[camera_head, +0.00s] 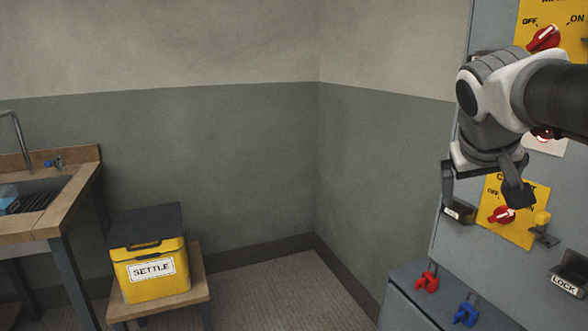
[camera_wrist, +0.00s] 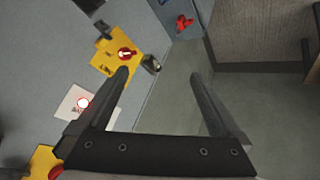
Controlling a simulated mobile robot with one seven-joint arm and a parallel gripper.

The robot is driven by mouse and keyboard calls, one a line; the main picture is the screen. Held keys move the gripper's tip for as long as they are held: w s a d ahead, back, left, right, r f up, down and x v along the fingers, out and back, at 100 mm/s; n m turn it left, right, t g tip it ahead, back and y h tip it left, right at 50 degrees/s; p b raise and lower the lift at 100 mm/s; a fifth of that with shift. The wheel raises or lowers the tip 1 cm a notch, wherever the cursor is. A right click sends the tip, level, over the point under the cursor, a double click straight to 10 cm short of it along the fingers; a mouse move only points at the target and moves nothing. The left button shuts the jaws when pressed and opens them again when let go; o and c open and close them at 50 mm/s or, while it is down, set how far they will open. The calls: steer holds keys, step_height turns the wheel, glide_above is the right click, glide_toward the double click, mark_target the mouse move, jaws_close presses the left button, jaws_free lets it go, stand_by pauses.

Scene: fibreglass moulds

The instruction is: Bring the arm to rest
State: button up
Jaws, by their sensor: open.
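My gripper (camera_head: 482,188) is at the right in the head view, pointing down beside the grey cabinet panel (camera_head: 458,245). Its two fingers are apart with nothing between them. The wrist view shows the open fingers (camera_wrist: 160,80) too. A red rotary switch (camera_head: 502,215) on a yellow plate (camera_head: 523,232) is just below and behind the gripper. The same switch shows in the wrist view (camera_wrist: 126,55), close to the left finger. A second red switch (camera_head: 543,38) is higher up, on another yellow plate marked OFF and ON. My arm hides part of the panel.
A holder labelled LOCK (camera_head: 567,281) is at the right. A yellow box labelled SETTLE (camera_head: 155,279) stands on a low wooden table (camera_head: 195,297). A sink bench (camera_head: 45,222) is at the left. The middle floor is clear.

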steer(key=s+a+f+n+y, duration=0.2)
steer(key=s+a+f+y, duration=0.3)
steer(key=s+a+f, duration=1.05)
step_height(320, 180, up, 17)
steer(key=s+g+p, duration=0.1)
steer(key=p, duration=1.6)
